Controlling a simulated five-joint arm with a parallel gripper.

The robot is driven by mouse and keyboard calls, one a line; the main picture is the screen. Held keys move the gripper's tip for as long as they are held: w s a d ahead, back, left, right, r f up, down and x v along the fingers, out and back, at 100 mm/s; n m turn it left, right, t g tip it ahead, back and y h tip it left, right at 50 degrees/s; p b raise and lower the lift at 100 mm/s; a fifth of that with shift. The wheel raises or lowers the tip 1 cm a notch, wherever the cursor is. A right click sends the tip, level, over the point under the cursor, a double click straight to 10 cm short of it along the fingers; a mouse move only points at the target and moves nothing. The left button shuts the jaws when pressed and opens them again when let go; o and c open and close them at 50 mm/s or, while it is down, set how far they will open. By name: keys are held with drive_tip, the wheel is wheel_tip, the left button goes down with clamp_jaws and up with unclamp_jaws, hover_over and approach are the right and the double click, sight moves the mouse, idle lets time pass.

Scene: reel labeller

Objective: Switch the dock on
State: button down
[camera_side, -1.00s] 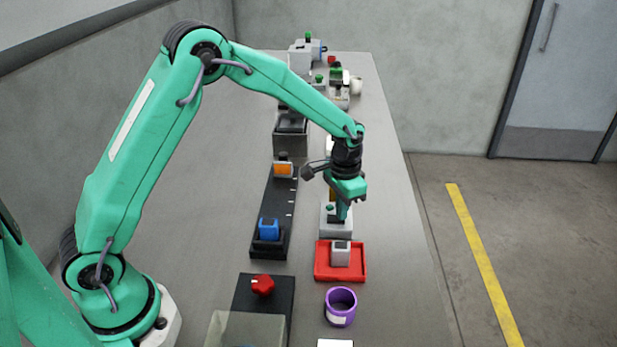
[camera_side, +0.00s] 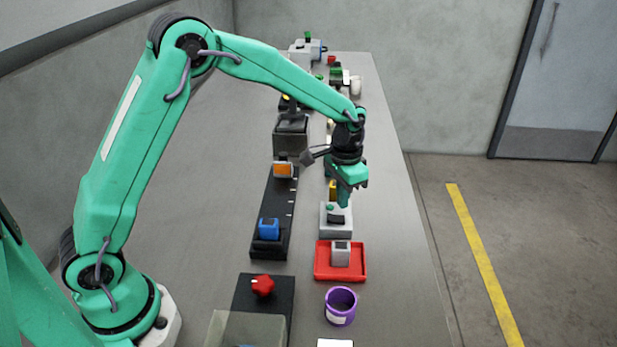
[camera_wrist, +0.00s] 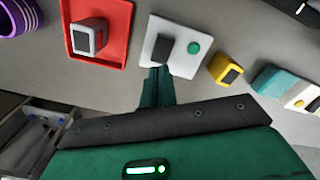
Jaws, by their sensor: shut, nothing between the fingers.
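The dock, a pale grey-white block (camera_side: 336,228) with a black rocker switch (camera_wrist: 166,47) and a round green lamp or button (camera_wrist: 193,48), sits on the table behind the red tray. The dock also shows in the wrist view (camera_wrist: 184,66). The green spot looks fairly bright in the wrist view, but I cannot tell if it is lit. My gripper (camera_side: 345,204) is shut and empty, pointing down just above the dock's far part. In the wrist view its fingertips (camera_wrist: 157,72) are by the dock's near edge, close to the rocker; the exact gap is unclear.
A red tray (camera_side: 320,276) with a grey-white block (camera_side: 341,255) stands in front of the dock. A yellow block (camera_wrist: 226,69) stands close on its other side. A black rail with blue (camera_side: 269,229) and orange (camera_side: 283,170) pieces runs to the left.

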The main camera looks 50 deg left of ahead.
sight(341, 218)
drive_tip(key=shift+r, duration=1.6)
drive_tip(key=s+a+r+n+t, duration=0.1)
drive_tip(key=s+a+r+t, duration=0.25)
drive_tip(key=s+r, duration=0.85)
drive_tip(key=s+a+r+n+t, duration=0.1)
drive_tip(key=s+a+n+t, duration=0.1)
drive_tip(key=s, duration=1.2)
drive_tip(key=shift+s+a+r, duration=0.15)
drive_tip(key=shift+s+r, duration=0.1)
drive_tip(key=shift+r, duration=0.05)
